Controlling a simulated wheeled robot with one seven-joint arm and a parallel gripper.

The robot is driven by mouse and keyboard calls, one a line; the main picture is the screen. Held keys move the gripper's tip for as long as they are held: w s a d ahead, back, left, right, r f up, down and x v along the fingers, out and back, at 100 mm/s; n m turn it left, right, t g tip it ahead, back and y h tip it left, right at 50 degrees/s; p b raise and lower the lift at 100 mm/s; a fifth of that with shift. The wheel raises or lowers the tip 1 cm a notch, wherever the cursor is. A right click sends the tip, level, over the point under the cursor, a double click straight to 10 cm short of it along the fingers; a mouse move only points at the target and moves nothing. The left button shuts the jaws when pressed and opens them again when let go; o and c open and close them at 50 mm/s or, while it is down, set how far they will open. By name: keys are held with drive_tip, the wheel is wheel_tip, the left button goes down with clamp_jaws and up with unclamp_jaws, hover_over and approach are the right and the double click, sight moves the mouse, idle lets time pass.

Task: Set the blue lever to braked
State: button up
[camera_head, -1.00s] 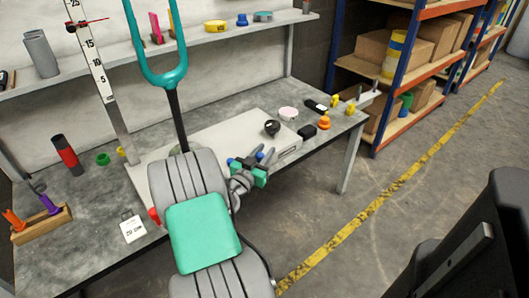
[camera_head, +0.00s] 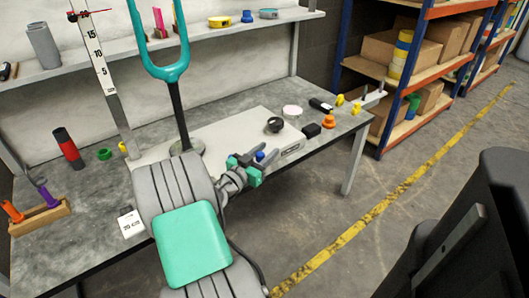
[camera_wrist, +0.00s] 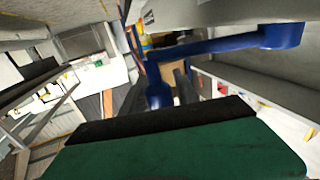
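The blue lever (camera_wrist: 215,46) shows close up in the wrist view as a bar crossing the upper middle, with a round end at the right. A blue rounded part (camera_wrist: 158,96) hangs below its left end, between my fingers. In the head view only a small blue knob (camera_head: 260,156) shows, at the front edge of the pale board, beside my gripper (camera_head: 247,163). My gripper has green finger mounts and dark grey fingers, which stand apart in the wrist view. Whether they touch the lever cannot be told. The lever's markings are not readable.
The workbench (camera_head: 95,225) holds a pale board (camera_head: 245,133), a black ring (camera_head: 274,125), an orange knob (camera_head: 328,121) and a black block (camera_head: 311,130). A teal fork-shaped piece (camera_head: 160,70) stands behind my arm. A white card (camera_head: 131,223) lies front left.

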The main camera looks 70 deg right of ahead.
sight(257, 159)
drive_tip(key=shift+o, duration=1.1)
drive_tip(key=v, duration=0.6)
drive_tip(key=shift+w+a+f, duration=0.1)
drive_tip(key=shift+w+a, duration=0.05)
drive_tip(key=shift+w+a+b, duration=0.1)
drive_tip(key=shift+a+b, duration=0.4)
drive_tip(key=shift+a, duration=0.25)
drive_tip(key=shift+c, duration=0.4)
